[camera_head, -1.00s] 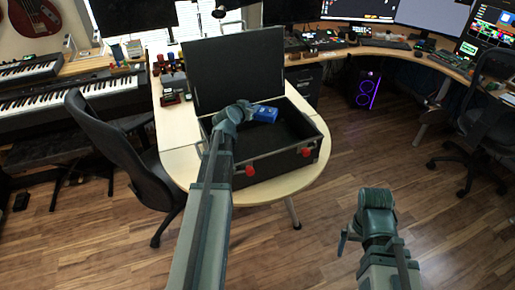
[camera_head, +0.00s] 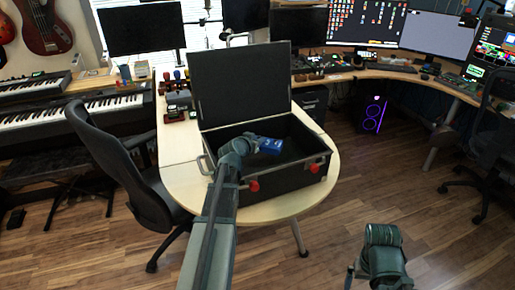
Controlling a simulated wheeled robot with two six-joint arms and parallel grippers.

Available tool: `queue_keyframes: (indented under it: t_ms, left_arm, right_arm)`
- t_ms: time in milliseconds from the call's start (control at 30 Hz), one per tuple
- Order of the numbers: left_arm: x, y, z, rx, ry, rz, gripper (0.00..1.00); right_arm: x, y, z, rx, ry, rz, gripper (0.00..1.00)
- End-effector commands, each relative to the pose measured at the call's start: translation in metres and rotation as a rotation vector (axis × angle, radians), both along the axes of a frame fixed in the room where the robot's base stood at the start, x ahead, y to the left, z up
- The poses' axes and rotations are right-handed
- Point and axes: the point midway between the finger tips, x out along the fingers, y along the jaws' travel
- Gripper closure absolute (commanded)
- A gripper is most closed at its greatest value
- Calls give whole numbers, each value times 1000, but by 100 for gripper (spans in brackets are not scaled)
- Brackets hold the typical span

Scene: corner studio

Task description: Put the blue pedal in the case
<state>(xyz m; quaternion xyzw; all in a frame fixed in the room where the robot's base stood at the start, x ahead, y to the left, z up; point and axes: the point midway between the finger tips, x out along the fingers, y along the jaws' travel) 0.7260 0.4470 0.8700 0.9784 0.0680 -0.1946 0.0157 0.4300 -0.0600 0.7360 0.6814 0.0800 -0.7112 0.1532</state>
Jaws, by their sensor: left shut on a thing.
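The blue pedal (camera_head: 271,146) is in my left gripper (camera_head: 256,142), which is shut on it. I cannot tell whether the pedal touches the case floor. The case stands open on the light wooden table, its lid (camera_head: 243,84) raised at the back and two red latches on its front. My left arm crosses the case's front left side and hides part of it. My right gripper (camera_head: 352,275) is low at the right, away from the table; its fingers barely show.
The round table end (camera_head: 277,209) has bare room in front of the case. Small red and dark devices (camera_head: 176,100) stand left of the lid. An office chair (camera_head: 130,165) is close on the left. Monitors line the desk behind, and open floor lies to the right.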

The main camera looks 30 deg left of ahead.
Motion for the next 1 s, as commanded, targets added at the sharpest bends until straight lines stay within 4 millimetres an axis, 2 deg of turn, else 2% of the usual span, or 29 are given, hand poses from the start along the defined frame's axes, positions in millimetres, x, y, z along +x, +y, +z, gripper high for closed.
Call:
queue_keyframes:
  t_ms: [33, 100, 367, 933, 967, 1000]
  left_arm:
    - [0, 0, -13, -1, -1, 0, 100]
    - [0, 0, -18, -1, -1, 0, 100]
    - [0, 0, -16, -1, -1, 0, 100]
    - [0, 0, -28, -1, -1, 0, 100]
    - [0, 0, -28, 0, 0, 0, 70]
    - [0, 0, -28, 0, 0, 0, 63]
  right_arm:
    - [0, 0, -13, 0, 0, 0, 0]
    - [0, 0, -19, 0, 0, 0, 0]
    - [0, 0, -16, 0, 0, 0, 0]
    - [0, 0, -28, 0, 0, 0, 0]
    - [0, 0, -28, 0, 0, 0, 0]
    - [0, 0, -28, 0, 0, 0, 0]
